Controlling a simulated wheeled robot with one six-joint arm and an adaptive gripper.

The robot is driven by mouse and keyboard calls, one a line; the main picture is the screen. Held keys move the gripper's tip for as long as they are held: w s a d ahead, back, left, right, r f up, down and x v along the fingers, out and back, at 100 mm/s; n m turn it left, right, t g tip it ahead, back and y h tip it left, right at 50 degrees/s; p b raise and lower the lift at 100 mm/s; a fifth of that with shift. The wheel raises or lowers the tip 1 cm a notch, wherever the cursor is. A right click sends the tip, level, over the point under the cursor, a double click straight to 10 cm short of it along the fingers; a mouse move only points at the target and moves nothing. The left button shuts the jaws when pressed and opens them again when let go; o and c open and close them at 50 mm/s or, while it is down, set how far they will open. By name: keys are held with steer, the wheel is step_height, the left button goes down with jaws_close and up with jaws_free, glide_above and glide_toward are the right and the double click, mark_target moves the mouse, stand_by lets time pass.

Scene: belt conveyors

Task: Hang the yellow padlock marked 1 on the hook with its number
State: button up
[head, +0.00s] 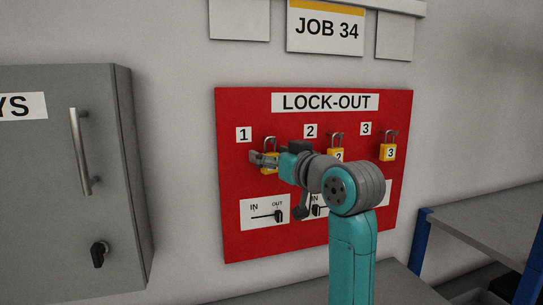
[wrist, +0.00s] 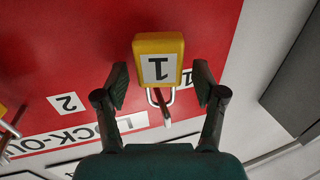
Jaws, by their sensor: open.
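The yellow padlock marked 1 (wrist: 158,46) hangs with its shackle around the hook (wrist: 164,113) beside the number 1 label on the red LOCK-OUT board. The wrist view shows it upside down. In the head view the padlock (head: 270,147) is partly hidden behind my gripper (head: 262,160). My gripper (wrist: 160,84) is open, with one finger on each side of the padlock and visible gaps between the fingers and its body.
Padlocks 2 (head: 335,153) and 3 (head: 388,152) hang on their hooks to the right. IN/OUT switch plates (head: 265,212) sit below. A grey key cabinet (head: 60,190) stands left and a blue-framed shelf (head: 490,225) stands right.

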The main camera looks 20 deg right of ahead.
steer(key=v, duration=1.2)
step_height(320, 180, down, 21)
steer(key=m+h, duration=0.2)
steer(key=m, duration=0.1)
steer(key=s+a+f+m+h, duration=0.1)
steer(key=s+f, duration=0.4)
steer(key=f, duration=0.4)
steer(key=s+f+m+h, duration=0.1)
steer(key=s+f, duration=0.3)
steer(key=f, duration=0.5)
steer(key=s+a+f+g, duration=0.1)
steer(key=s+f, duration=0.4)
steer(key=s, duration=0.3)
steer(key=s+f+g, duration=0.1)
steer(key=s+f, duration=0.4)
steer(key=s, duration=0.3)
steer(key=s+a+n, duration=0.1)
steer(key=s+n, duration=0.1)
steer(key=s, duration=1.7)
steer(key=shift+g+h, duration=0.3)
